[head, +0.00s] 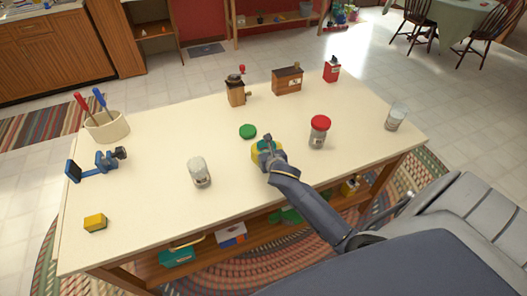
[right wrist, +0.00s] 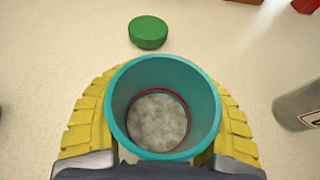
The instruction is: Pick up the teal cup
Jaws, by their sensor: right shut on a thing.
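The teal cup (right wrist: 205,88) is between the yellow fingers of my right gripper (right wrist: 160,120) in the right wrist view. I look down into its open top and see a red ring and a grey mottled bottom inside. The fingers touch it on both sides. In the head view my right gripper (head: 265,152) is over the middle of the table, and the gripper mostly hides the cup there. I cannot tell whether the cup still touches the table. My left gripper is not in view.
A green lid (head: 248,131) lies just beyond the cup. A red-lidded jar (head: 318,136) stands to its right and a glass jar (head: 199,173) to its left on the table (head: 150,225). A yellow block (head: 95,222) lies at the front left. The table's front centre is clear.

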